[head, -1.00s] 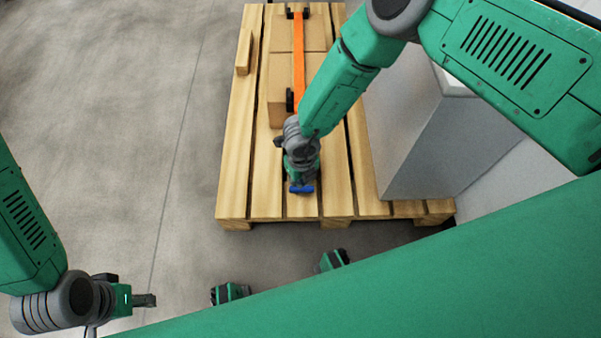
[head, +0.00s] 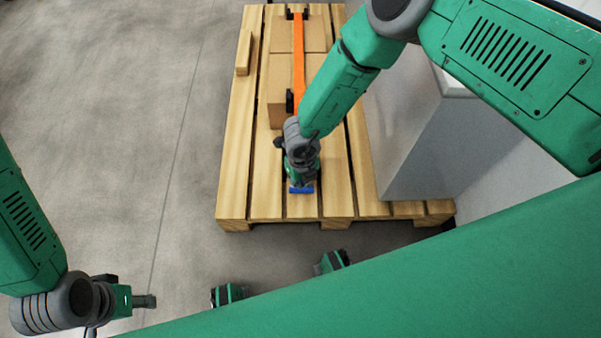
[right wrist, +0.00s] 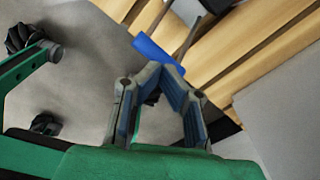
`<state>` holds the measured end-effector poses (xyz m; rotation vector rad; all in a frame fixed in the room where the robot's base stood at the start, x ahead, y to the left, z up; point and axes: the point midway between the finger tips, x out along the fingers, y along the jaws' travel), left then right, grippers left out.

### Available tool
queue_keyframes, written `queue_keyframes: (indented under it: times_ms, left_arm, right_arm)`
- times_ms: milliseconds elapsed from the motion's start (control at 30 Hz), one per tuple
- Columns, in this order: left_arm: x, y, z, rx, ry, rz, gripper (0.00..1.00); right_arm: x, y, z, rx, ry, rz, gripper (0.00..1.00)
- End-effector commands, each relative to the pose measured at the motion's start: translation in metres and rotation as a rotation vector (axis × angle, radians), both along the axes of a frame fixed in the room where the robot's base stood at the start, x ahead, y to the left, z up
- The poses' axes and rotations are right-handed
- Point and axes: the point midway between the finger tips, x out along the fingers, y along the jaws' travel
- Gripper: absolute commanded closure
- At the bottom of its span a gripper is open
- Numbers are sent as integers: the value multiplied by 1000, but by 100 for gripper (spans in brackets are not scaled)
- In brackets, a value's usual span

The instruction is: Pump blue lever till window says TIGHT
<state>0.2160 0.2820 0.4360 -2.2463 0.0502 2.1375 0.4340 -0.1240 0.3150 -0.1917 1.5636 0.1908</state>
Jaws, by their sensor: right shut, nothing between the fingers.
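The blue lever (head: 301,190) shows at the near end of the orange strap, low over the pallet. It also shows in the right wrist view (right wrist: 158,54), with thin dark bars rising from it. My right gripper (head: 301,182) is right at the lever. In the right wrist view its fingers (right wrist: 160,70) meet at the tips with nothing between them, just below the blue lever; whether they touch it I cannot tell. My left gripper (head: 148,301) is low at the left, far from the lever; its finger opening is unclear. No window or TIGHT reading is visible.
The orange strap (head: 299,60) runs over cardboard boxes (head: 283,78) on the wooden pallet (head: 234,165). A loose wood block (head: 244,53) lies at the pallet's left. A large grey cabinet (head: 415,140) stands close on the right. The floor (head: 110,120) at left is clear.

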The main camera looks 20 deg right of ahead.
Motion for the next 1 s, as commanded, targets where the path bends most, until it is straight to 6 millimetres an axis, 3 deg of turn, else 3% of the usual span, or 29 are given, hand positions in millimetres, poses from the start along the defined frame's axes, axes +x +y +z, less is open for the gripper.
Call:
queue_keyframes:
  times_ms: [700,1000]
  left_arm:
    - [0,0,-25,0,0,0,60]
    - [0,0,-26,0,0,0,60]
  right_arm:
    - [0,0,-34,0,0,-1,100]
    - [0,0,-40,0,0,-1,100]
